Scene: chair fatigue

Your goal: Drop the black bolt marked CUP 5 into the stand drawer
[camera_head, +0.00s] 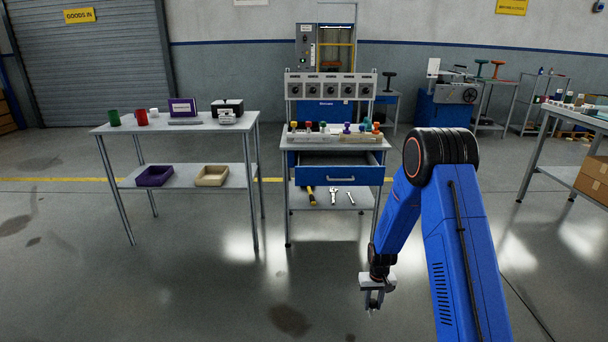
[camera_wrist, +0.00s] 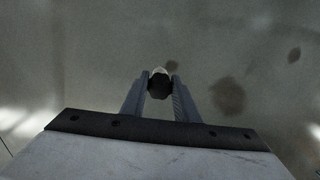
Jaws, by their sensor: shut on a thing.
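My gripper (camera_head: 373,300) hangs low over the open floor, in front of and to the right of the stand. In the wrist view my gripper (camera_wrist: 160,88) is shut on a small black bolt (camera_wrist: 159,89) with a pale tip. Its marking cannot be read. The stand's blue-fronted drawer (camera_head: 338,180) is pulled open below the stand's worktop. It is well behind my gripper and apart from it. The drawer's inside shows only in part, and I see nothing in it.
The stand's top holds a rack (camera_head: 330,136) of several coloured pieces. Its lower shelf (camera_head: 305,200) carries a hammer and wrenches. A metal table (camera_head: 190,128) with cups and two bins stands to the left. The floor between my gripper and the stand is clear.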

